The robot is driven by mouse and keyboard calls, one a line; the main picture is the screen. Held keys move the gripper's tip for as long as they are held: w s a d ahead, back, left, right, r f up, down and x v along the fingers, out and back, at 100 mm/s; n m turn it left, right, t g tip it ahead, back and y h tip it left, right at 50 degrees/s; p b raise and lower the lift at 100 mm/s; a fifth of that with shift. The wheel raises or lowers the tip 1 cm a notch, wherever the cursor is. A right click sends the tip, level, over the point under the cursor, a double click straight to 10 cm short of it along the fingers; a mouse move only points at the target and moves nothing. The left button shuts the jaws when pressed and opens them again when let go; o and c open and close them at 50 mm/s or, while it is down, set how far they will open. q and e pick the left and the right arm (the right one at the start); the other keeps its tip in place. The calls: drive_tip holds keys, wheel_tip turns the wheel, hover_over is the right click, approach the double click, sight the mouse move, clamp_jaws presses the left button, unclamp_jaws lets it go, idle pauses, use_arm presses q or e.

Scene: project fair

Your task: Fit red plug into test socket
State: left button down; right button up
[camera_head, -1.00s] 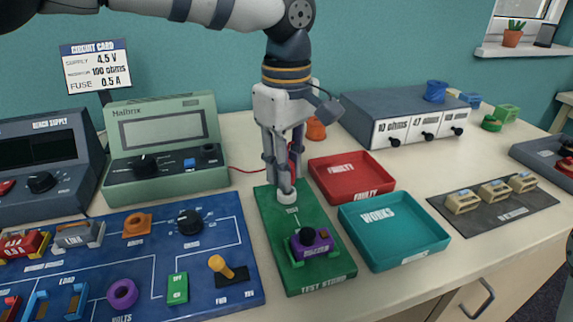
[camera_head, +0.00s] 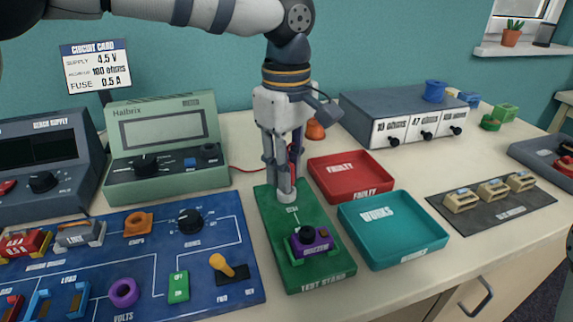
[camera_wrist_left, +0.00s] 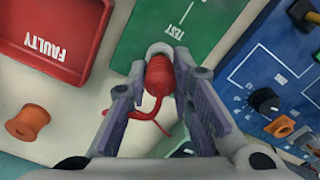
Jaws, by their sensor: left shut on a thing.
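My left gripper (camera_head: 284,188) points down over the far end of the green test stand (camera_head: 322,250). In the left wrist view my left gripper (camera_wrist_left: 157,85) is shut on the red plug (camera_wrist_left: 158,72), with a finger on each side. The plug's red lead (camera_wrist_left: 150,120) trails back toward my wrist. A pale round socket (camera_wrist_left: 160,50) on the stand shows at the plug's tip; I cannot tell how deep the plug sits in it. In the head view the fingers mostly hide plug and socket. My right gripper is not in view.
A red FAULTY tray (camera_head: 349,178) and a teal WORKS tray (camera_head: 392,230) stand right of the stand. A purple part with a black knob (camera_head: 308,238) sits on its near end. The blue circuit board (camera_head: 140,260) lies left, a green meter (camera_head: 165,150) behind it.

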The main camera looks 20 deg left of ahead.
use_arm(q)
drive_tip(key=shift+f, duration=0.7)
idle(0.5)
drive_tip(key=c, duration=0.9)
unclamp_jaws()
drive_tip(key=shift+o, duration=0.2)
drive_tip(key=shift+r+p, duration=0.45)
drive_tip(key=shift+r, duration=3.55)
